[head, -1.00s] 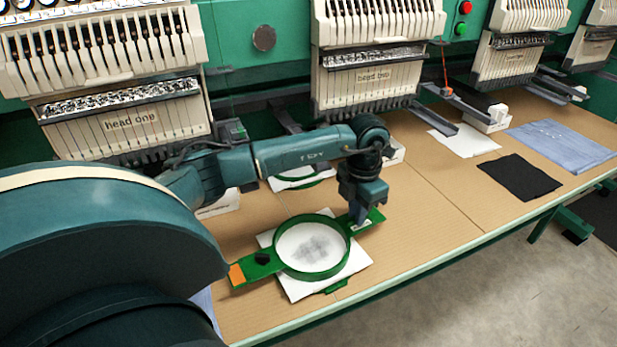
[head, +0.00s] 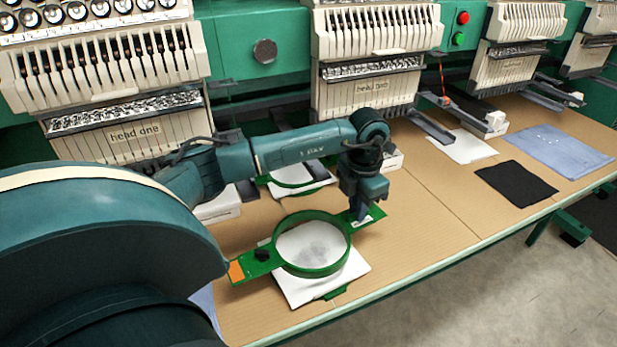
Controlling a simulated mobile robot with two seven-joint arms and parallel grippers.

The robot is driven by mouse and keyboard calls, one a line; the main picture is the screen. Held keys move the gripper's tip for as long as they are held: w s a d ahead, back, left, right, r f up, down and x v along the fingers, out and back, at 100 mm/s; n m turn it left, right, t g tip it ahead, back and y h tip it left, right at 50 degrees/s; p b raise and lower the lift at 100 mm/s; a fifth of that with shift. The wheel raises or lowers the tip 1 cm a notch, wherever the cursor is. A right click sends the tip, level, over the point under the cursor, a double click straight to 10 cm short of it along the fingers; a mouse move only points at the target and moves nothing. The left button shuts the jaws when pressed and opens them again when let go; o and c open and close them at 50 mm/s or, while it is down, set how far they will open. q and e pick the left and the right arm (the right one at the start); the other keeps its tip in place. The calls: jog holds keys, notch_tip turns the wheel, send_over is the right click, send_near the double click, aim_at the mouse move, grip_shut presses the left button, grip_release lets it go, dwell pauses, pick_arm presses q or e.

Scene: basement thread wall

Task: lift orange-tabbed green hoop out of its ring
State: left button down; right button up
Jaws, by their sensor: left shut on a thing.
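The green hoop (head: 316,271) has an orange tab (head: 236,271) at its left end, with a black knob (head: 262,255) beside the tab. My left gripper (head: 359,216) is shut on the hoop's right-hand arm. The hoop appears a little above the white cloth (head: 350,275), which has a grey stitched pattern (head: 318,250) seen through the ring. A green piece (head: 336,293) of the lower ring shows at the cloth's front edge; the rest of that ring is hidden. My right gripper is not in view.
Another green hoop (head: 290,184) on white cloth lies behind my left forearm, under the machine heads. A black cloth (head: 515,183) and blue cloth (head: 562,150) lie to the right. Bare tabletop (head: 430,215) lies between. The table's green front edge (head: 450,258) runs close by.

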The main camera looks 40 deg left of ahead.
pick_arm(q)
jog(key=shift+r+p, duration=1.25)
jog(key=shift+r, duration=0.95)
jog(key=shift+f, duration=0.1)
